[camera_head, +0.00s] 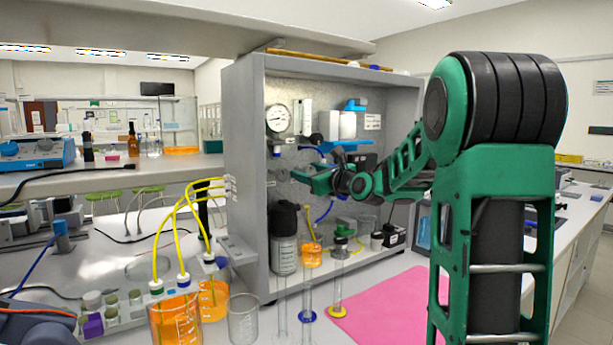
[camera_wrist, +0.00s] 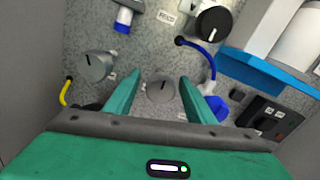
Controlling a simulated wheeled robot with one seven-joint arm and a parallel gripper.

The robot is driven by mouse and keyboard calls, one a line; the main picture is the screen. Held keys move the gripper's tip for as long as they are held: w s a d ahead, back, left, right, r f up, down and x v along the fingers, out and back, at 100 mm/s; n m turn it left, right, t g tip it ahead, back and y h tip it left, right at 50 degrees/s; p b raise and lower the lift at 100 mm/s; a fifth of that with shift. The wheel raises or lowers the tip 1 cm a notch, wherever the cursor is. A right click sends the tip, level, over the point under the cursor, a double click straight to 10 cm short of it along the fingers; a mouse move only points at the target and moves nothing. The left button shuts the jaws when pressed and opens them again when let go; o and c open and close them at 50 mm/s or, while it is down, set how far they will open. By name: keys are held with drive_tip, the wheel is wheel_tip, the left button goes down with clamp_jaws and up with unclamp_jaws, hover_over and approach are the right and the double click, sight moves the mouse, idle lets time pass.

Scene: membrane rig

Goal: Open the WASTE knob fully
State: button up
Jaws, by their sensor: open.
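In the wrist view a round grey knob (camera_wrist: 160,87) with a dark pointer line sits on the metal panel between my gripper's fingertips. A second grey knob (camera_wrist: 97,65) with a dark line sits to the left, and a black knob (camera_wrist: 213,22) with a white line is at upper right. The small labels are too blurred to tell which knob is WASTE. My gripper (camera_wrist: 160,82) is open, with one green finger on each side of the middle knob; I cannot tell if they touch it. In the head view my gripper (camera_head: 291,178) reaches into the grey cabinet and hides that knob.
The cabinet (camera_head: 245,150) has a solid left side wall near my gripper. A pressure gauge (camera_head: 278,118) is above. A dark bottle (camera_head: 284,240) and glass cylinders stand below. In the wrist view a blue tube (camera_wrist: 214,62) and black switch box (camera_wrist: 262,116) lie right.

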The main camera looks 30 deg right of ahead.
drive_tip(key=c, duration=1)
drive_tip(key=shift+d, duration=0.3)
drive_tip(key=shift+c, duration=0.4)
drive_tip(key=shift+o, duration=0.2)
drive_tip(key=shift+a, duration=0.3)
